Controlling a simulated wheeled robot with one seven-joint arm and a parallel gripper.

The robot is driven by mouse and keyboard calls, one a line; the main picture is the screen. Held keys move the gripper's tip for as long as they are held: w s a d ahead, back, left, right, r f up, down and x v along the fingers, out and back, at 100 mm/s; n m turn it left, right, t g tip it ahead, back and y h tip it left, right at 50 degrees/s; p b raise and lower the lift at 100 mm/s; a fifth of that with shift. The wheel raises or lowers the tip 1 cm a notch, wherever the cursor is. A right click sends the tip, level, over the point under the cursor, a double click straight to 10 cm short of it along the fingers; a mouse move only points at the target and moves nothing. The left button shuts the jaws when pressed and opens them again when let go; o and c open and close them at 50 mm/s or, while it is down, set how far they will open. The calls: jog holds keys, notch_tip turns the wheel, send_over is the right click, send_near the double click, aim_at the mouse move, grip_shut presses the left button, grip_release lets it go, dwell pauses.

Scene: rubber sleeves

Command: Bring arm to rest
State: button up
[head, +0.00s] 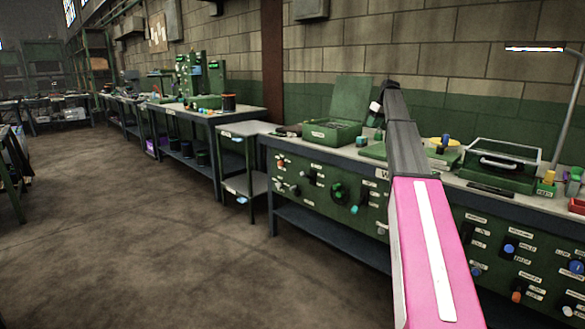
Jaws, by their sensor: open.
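My arm reaches forward from the bottom right in the head view, with a pink and white link nearest and a dark grey link beyond it. It is raised in front of the long green workbench (325,157). A small white and black part of my arm shows at its far end, above the bench top. No gripper fingers can be made out, and any contact with the bench is hidden.
On the bench are an open green case (333,131), a green box with a handle (497,165), a yellow-topped item (440,142) and a lamp (566,115). A small side table (246,129) stands left of it. The concrete floor (130,230) is clear at left.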

jog(key=s+a+f+m, duration=0.1)
jog(key=s+a+f, duration=0.3)
jog(key=s+f, duration=0.55)
jog(key=s+a+f+m+g+h, duration=0.1)
jog(key=s+a+f, duration=0.45)
jog(key=f, duration=0.65)
jog(key=s+a+f+m, duration=0.2)
jog(key=s+a+f, duration=0.1)
jog(key=s+f, duration=0.7)
jog(key=s+a+f, duration=0.2)
jog(key=s+f, duration=0.3)
jog(key=s, duration=0.4)
jog(key=s+a+f+m+h, duration=0.1)
jog(key=s+a+f, duration=0.2)
jog(key=s, duration=0.7)
jog(key=s+a+f+m+g+h, duration=0.1)
jog(key=s+a+f, duration=0.1)
jog(key=s+f, duration=0.6)
jog(key=shift+s+a, duration=0.15)
jog(key=shift+s, duration=0.6)
